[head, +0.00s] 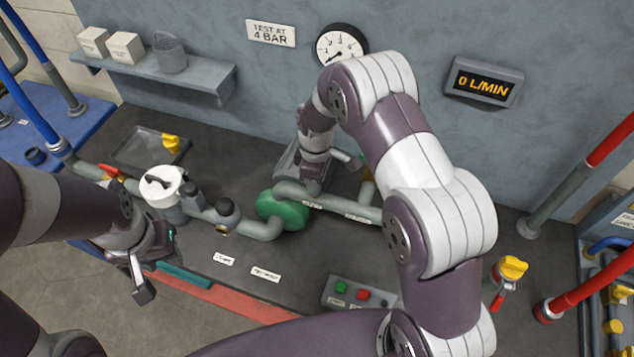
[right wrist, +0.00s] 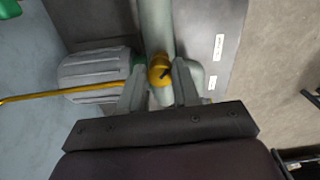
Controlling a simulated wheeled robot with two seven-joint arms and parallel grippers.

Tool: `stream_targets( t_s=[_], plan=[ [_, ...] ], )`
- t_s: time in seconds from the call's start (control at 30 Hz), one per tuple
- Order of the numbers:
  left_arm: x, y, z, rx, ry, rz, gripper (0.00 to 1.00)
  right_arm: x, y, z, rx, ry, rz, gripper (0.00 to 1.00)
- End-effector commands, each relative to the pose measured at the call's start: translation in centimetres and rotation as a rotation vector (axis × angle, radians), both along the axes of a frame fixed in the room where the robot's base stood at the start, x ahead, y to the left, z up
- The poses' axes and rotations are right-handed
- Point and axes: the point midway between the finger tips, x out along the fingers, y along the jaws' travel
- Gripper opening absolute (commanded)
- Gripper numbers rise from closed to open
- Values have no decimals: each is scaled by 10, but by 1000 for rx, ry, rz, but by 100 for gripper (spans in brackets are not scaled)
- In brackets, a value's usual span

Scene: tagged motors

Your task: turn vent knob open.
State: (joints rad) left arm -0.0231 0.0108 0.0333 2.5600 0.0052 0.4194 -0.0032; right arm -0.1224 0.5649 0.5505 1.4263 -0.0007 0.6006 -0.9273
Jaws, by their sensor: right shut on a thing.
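The vent knob (right wrist: 159,70) is a small yellow knob with a dark mark, on a grey-green pipe in the right wrist view. My right gripper (right wrist: 158,80) is shut on it, with one finger on each side. In the head view my right arm reaches over the bench and its gripper hides most of that spot. A yellow fitting (head: 367,190) shows just right of it, behind the pipe (head: 345,208). I cannot tell which way the knob's mark counts as open. My left gripper (head: 152,262) is open and empty, low at the left near the bench's front edge.
A green pump body (head: 282,209) sits in the pipe line. A gauge (head: 341,45) and a display reading 0 L/MIN (head: 484,83) are on the wall. A button box (head: 358,294) stands at the front. A red-handled valve with a yellow top (head: 512,268) is at right.

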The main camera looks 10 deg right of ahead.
Motion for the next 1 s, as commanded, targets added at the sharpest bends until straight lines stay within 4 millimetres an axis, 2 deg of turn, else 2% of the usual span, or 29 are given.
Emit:
stream_targets(
  t_s=[0.6,1.0],
  plan=[
    [0,0,-18,0,0,0,40,3,2,2,0,-11,533,1],
    [0,0,-22,0,0,0,40,2,2,2,-1,-10,702,1]
  ],
)
